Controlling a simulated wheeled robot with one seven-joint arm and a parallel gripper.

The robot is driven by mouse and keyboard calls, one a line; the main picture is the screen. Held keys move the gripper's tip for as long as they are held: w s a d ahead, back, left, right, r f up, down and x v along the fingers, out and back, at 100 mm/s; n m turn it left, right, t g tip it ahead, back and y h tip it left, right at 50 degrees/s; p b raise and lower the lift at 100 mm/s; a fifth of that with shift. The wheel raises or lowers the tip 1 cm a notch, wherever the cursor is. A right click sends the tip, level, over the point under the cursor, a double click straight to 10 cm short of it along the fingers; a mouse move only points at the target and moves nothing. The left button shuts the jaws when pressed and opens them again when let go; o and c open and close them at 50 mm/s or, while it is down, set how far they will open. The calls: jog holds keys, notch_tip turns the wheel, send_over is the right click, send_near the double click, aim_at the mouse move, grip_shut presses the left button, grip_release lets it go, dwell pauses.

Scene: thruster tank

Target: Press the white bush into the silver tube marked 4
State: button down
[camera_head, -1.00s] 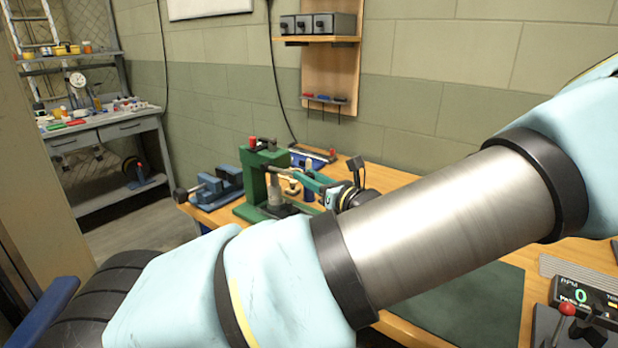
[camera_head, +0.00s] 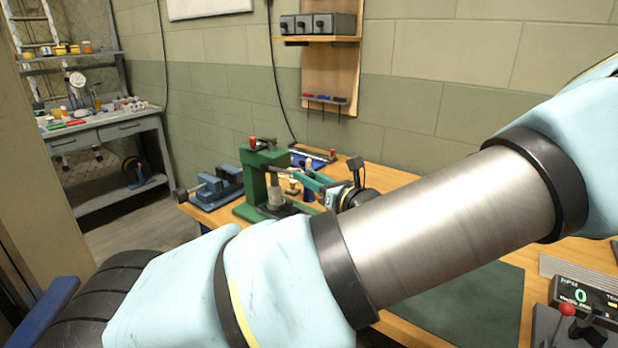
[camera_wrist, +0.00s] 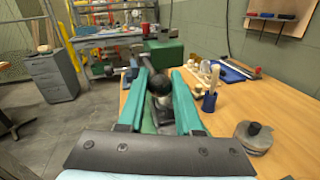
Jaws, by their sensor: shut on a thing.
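A green press (camera_head: 256,180) with a red knob on top stands on the wooden bench. A grey cylinder (camera_head: 275,199) sits low at the press; I cannot tell if it is the silver tube marked 4, and no mark is readable. My gripper (camera_head: 300,176) is at the right side of the press. In the wrist view its teal fingers (camera_wrist: 162,76) are closed around a dark rod-like part with a black ball (camera_wrist: 160,84), which looks like the press handle. The white bush cannot be made out in either view.
A blue vise (camera_head: 212,187) stands left of the press. A blue cup with tools (camera_wrist: 209,101) and pale small parts (camera_wrist: 192,66) lie to the right in the wrist view. A round metal piece (camera_wrist: 254,136) is nearer. A green mat (camera_head: 470,308) lies bare in front.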

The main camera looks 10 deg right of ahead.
dwell(0.4)
jog(key=shift+f, duration=0.35)
jog(key=c, duration=0.6)
grip_release()
jog(key=b+v, duration=0.2)
jog(key=v, duration=0.8)
jog(key=shift+s+d+f+b, duration=0.15)
jog(key=shift+s+f+b, duration=0.05)
jog(key=shift+s+b, duration=0.15)
